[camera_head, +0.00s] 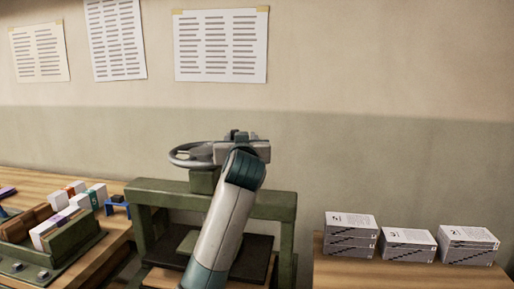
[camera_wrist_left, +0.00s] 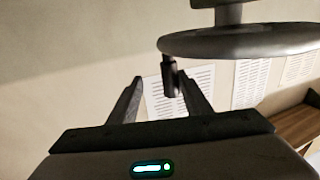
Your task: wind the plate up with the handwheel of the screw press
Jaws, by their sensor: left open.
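The screw press (camera_head: 274,206) is a green frame with a grey handwheel (camera_head: 186,154) on top, behind my arm. The dark plate (camera_head: 258,246) shows low inside the frame, partly hidden by my arm. My left gripper (camera_wrist_left: 158,80) is at the right side of the wheel in the head view. In the left wrist view its fingers are apart, and the wheel's dark knob (camera_wrist_left: 170,80) shows between them, close to the right finger. I cannot tell if they touch. The wheel's rim (camera_wrist_left: 240,42) crosses the top of that view. My right gripper is not in view.
A wooden table on the left holds a green tray (camera_head: 62,262) with boxes and blocks. Stacks of grey booklets (camera_head: 350,236) lie on a wooden surface at the right. Printed sheets (camera_head: 221,46) hang on the wall behind.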

